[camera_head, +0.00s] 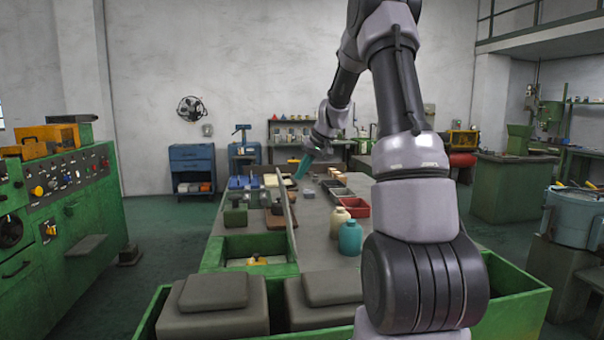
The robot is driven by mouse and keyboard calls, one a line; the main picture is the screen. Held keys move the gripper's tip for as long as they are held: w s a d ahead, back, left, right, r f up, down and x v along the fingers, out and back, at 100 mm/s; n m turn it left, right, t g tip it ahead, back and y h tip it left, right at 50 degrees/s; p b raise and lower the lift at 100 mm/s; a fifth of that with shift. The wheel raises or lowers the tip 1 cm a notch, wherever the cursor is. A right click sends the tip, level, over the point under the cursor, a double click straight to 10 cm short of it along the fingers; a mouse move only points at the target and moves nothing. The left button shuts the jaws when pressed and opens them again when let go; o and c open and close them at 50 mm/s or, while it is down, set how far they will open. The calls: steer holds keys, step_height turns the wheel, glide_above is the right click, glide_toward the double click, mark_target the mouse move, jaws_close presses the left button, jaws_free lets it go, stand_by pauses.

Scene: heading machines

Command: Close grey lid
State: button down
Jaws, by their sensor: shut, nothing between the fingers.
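A thin grey panel (289,214), likely the grey lid, stands up nearly edge-on along the right side of the green-framed bench section (215,252). The section beside it is open, and a small yellow item (257,260) shows in its near compartment. My arm reaches from the right over the bench. My gripper (301,168) has teal fingers, shut and empty, pointing down near the far end of the panel. At this distance I cannot tell whether the fingers touch the panel.
A cream bottle (339,223) and a teal bottle (350,238) stand right of the panel, near a red tray (355,207). Dark grey blocks (213,308) fill the green bin in front. A green control machine (60,215) stands left, with floor between it and the bench.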

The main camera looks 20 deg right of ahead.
steer(key=shift+w+a+r+h, duration=0.15)
steer(key=shift+a+h, duration=0.15)
steer(key=shift+a, duration=0.45)
steer(key=shift+w+a+f+h, duration=0.1)
steer(key=shift+a+h, duration=0.2)
steer(key=shift+a, duration=0.4)
steer(key=w+a+f+n+h, duration=0.1)
steer(key=a+f+h, duration=0.3)
steer(key=a+f, duration=0.2)
steer(key=w+a+f+g+h, duration=0.1)
steer(key=a+f+h, duration=0.3)
steer(key=a, duration=0.6)
steer(key=w+a+f+n+g+h, duration=0.1)
steer(key=w+a+f+h, duration=0.2)
steer(key=a+f+h, duration=0.2)
steer(key=shift+w+a+f+n, duration=0.1)
steer(key=shift+a+f+n, duration=0.05)
steer(key=shift+a+f, duration=0.75)
steer(key=shift+a+f+n, duration=0.15)
steer(key=shift+a+f, duration=0.45)
steer(key=shift+a, duration=0.5)
steer(key=shift+a+f, duration=0.15)
steer(key=shift+f, duration=0.4)
steer(key=shift+a+f, duration=0.15)
steer(key=shift+f, duration=0.4)
steer(key=shift+r, duration=0.15)
